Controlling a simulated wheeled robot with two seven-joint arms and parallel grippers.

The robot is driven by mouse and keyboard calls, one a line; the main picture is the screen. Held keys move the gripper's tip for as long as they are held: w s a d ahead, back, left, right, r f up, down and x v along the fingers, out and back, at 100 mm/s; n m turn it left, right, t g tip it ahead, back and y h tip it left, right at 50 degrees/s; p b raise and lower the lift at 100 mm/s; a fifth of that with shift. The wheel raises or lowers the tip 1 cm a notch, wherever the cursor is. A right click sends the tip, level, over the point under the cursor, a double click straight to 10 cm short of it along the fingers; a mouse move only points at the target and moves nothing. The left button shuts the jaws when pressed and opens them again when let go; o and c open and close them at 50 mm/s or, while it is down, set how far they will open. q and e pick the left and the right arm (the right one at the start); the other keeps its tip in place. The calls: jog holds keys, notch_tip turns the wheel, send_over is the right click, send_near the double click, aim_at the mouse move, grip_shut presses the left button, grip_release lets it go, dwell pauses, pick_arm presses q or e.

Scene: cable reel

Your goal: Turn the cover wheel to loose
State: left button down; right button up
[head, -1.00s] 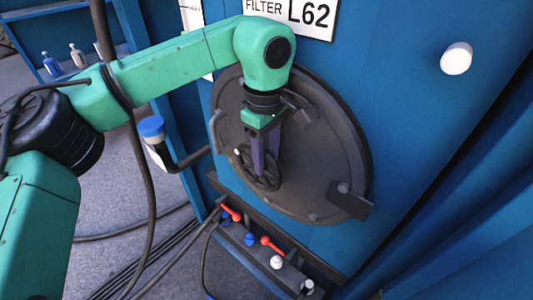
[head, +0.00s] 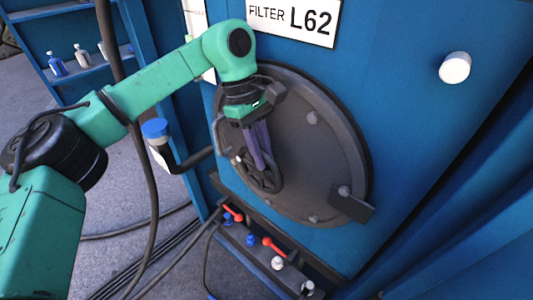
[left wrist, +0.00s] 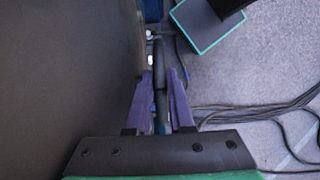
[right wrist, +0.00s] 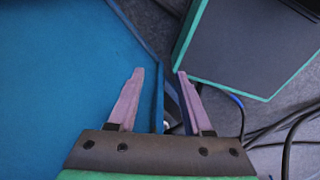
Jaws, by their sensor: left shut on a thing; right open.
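The round dark grey cover (head: 325,150) is set in the blue wall under a sign reading FILTER L62. The small dark spoked cover wheel (head: 267,184) sits on the lower left of the cover. My left gripper (head: 262,166) reaches down in front of the wheel, its purple fingers shut on the rim. In the left wrist view the fingers (left wrist: 160,75) close around a dark bar, part of the wheel. The fingers hide part of the wheel. My right gripper (right wrist: 158,72) is open and empty beside the blue wall, away from the wheel.
Red levers (head: 273,246) and small knobs line the ledge below. A white knob (head: 455,68) stands out upper right. Cables hang at left.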

pick_arm(q)
jog(key=shift+w+a+r+g+h, duration=0.1)
jog(key=shift+w+a+g+h, duration=0.25)
jog(key=shift+g+h, duration=0.3)
jog(key=shift+w+a+g+h, duration=0.2)
jog(key=shift+a+g+h, duration=0.25)
jog(key=shift+h, duration=0.4)
jog(key=c, duration=0.9)
grip_release()
jog(key=v, duration=0.7)
jog(key=shift+r, duration=0.25)
jog(key=p+v, duration=0.7)
jog(key=shift+a, duration=0.25)
